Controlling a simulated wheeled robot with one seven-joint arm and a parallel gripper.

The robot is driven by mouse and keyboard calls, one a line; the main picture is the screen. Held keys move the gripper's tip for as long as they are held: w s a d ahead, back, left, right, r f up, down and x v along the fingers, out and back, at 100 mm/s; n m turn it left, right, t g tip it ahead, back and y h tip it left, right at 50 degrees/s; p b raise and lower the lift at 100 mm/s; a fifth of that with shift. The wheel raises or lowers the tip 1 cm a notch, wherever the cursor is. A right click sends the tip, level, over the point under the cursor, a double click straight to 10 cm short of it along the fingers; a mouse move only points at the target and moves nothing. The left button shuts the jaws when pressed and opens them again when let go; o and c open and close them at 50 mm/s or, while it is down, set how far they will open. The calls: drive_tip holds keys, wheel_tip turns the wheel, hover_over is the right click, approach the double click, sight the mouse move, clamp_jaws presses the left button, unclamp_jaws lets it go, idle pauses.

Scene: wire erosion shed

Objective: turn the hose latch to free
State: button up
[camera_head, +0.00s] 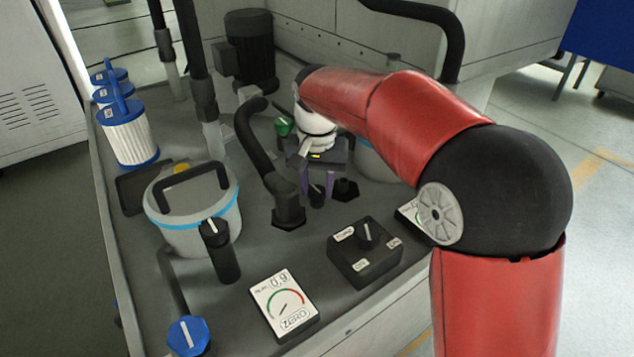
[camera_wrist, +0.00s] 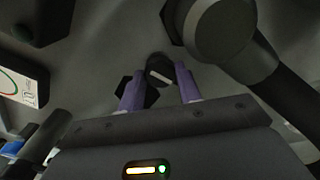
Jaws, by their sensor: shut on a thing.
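The hose latch (camera_head: 317,198) is a small black knob with a white line on top, low on the grey deck beside a thick black hose (camera_head: 254,140). It also shows in the wrist view (camera_wrist: 159,68), its white line slanted. My gripper (camera_head: 317,186) reaches down over the latch from behind. Its two purple fingers stand either side of the knob, and it is shut on it; they also show in the wrist view (camera_wrist: 160,82). The exact contact of the fingertips is partly hidden.
A black hexagonal fitting (camera_head: 345,189) sits close to the right of the latch. A black selector box (camera_head: 365,251) and a gauge (camera_head: 284,303) stand in front. A lidded bucket (camera_head: 193,213) is at left. My red arm covers the right side.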

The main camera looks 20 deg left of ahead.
sight(317, 189)
idle(0.3)
drive_tip(key=o, duration=1)
wheel_tip(317, 189, up, 7)
drive_tip(key=shift+r, duration=0.45)
